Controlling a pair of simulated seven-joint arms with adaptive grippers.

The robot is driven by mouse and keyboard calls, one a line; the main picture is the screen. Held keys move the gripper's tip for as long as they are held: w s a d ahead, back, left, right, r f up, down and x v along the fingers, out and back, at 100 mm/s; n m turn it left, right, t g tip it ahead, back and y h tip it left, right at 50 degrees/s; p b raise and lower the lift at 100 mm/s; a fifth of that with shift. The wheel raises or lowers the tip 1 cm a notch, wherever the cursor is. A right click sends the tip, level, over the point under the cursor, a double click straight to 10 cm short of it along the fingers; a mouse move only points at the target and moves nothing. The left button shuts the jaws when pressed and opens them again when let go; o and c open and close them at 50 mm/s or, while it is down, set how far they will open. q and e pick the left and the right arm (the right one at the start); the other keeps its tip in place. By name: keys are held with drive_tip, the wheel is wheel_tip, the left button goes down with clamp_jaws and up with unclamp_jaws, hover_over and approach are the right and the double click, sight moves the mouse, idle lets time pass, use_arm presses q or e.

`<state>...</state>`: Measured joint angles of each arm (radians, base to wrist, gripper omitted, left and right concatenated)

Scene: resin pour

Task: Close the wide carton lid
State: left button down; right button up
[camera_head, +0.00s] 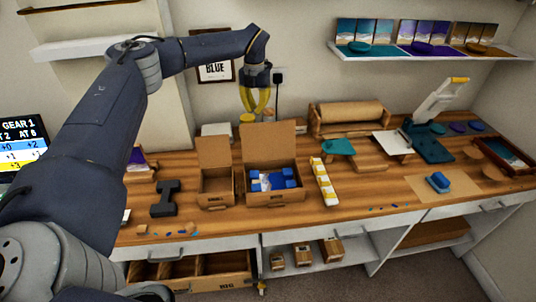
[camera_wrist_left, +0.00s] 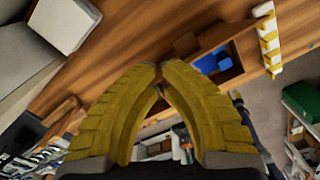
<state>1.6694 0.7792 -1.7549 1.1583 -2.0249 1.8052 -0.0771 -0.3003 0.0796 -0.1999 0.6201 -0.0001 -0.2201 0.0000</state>
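The wide carton (camera_head: 272,199) stands on the wooden bench with its brown lid (camera_head: 268,143) raised upright at the back. Blue items (camera_head: 272,180) sit inside it; blue also shows in the left wrist view (camera_wrist_left: 212,62). My left gripper (camera_head: 254,112), with yellow fingers, points down above and behind the raised lid, apart from it. In the left wrist view the fingertips (camera_wrist_left: 160,66) come together with nothing held between them. My right gripper is in neither view.
A narrower open carton (camera_head: 215,202) stands just left of the wide one. A white and yellow strip (camera_head: 324,182) lies to its right. A dark grey tool (camera_head: 165,198) lies further left. A wooden roll holder (camera_head: 348,118) stands behind right.

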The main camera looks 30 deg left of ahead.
use_arm(q)
drive_tip(key=s+d, duration=0.7)
drive_tip(key=s, duration=0.3)
drive_tip(key=shift+d, duration=0.25)
idle(1.0)
idle(0.7)
wheel_tip(320, 180, up, 9)
idle(0.7)
idle(0.8)
